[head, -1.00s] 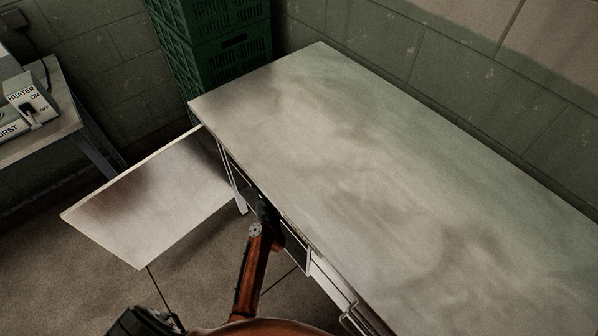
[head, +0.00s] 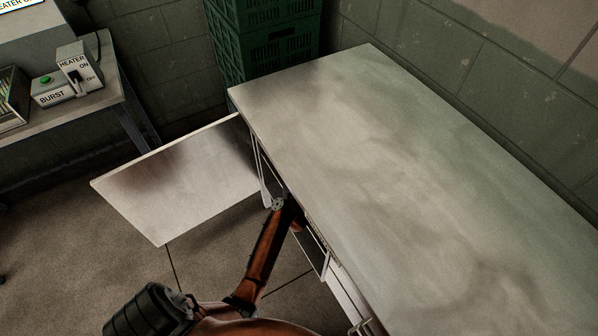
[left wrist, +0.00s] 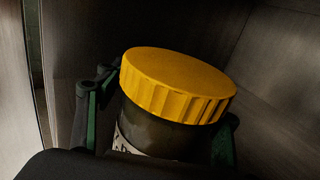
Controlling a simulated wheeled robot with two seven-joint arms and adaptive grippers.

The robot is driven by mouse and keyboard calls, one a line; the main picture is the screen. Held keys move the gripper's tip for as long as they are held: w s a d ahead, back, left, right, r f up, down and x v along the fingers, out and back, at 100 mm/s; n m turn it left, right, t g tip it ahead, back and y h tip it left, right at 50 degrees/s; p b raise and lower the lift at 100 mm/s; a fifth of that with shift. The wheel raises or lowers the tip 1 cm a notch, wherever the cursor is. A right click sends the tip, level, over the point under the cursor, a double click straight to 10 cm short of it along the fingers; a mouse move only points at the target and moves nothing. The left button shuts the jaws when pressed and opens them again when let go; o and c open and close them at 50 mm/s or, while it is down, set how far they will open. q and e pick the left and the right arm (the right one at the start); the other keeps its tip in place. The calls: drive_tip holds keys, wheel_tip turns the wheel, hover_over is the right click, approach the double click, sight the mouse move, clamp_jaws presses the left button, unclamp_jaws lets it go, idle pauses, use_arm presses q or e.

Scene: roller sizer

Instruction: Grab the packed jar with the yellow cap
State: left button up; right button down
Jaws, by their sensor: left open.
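The jar with the yellow cap (left wrist: 178,85) fills the middle of the left wrist view. Its body is dark and clear-looking, with a white label partly visible low down. It stands inside a grey metal compartment. My left gripper (left wrist: 160,112) is open, with one finger on each side of the jar below the cap. I cannot tell if the fingers touch it. In the head view my left arm reaches into the cabinet under the table, and its gripper and the jar are hidden there. My right gripper is not in view.
The large metal table (head: 400,180) has a bare top. A cabinet door (head: 180,180) stands swung open to the left. Green crates (head: 270,45) are stacked behind the table. A bench with heater and burst switches (head: 75,75) is at the far left.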

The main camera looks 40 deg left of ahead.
use_arm(q)
clamp_jaws()
idle(0.7)
drive_tip(key=shift+r, duration=0.1)
